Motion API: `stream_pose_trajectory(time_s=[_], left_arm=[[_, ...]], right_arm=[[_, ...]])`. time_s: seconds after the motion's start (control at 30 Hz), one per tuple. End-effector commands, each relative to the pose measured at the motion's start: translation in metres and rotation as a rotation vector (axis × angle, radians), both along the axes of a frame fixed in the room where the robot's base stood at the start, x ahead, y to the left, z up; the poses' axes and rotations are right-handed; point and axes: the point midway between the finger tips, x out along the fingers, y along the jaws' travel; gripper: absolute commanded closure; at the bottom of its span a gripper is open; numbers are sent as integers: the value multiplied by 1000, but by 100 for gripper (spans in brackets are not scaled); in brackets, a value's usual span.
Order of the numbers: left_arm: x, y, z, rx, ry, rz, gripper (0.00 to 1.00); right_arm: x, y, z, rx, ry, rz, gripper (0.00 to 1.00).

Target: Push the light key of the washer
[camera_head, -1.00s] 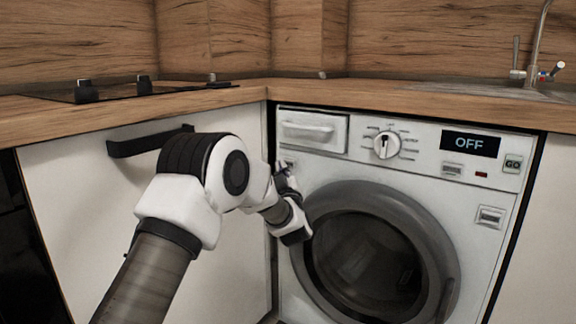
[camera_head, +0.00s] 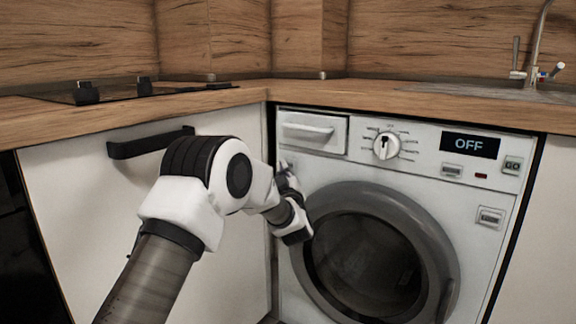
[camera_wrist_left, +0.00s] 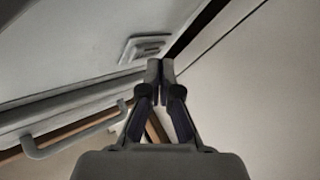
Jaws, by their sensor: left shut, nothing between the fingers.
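The white washer (camera_head: 345,168) stands right of the corner, its display reading OFF. My left gripper (camera_head: 286,172) is at the left of its front, below the drawer, shut and empty. In the left wrist view the shut fingertips (camera_wrist_left: 160,67) are just below and right of a small key plate (camera_wrist_left: 146,49) on the washer; I cannot tell whether they touch it. In the head view the gripper largely hides this spot. Other keys are below the display (camera_head: 452,170) and at the right (camera_head: 490,217). My right gripper is not in view.
The drawer handle (camera_head: 308,129) sticks out above my gripper, and the round door (camera_head: 322,214) bulges to its lower right. A white cabinet (camera_head: 80,205) with a black handle (camera_head: 150,143) is at the left. The worktop (camera_head: 215,99) overhangs above.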

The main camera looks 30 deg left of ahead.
Motion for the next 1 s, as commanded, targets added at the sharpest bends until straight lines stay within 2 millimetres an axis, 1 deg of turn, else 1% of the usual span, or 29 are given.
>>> stream_pose_trajectory(time_s=[0.07,0.47,1.0], left_arm=[[3,0,1,0,0,0,100],[5,0,1,0,-1,0,100],[11,-1,3,1,-7,0,100]], right_arm=[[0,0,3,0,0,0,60],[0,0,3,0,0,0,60],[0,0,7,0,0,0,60]])
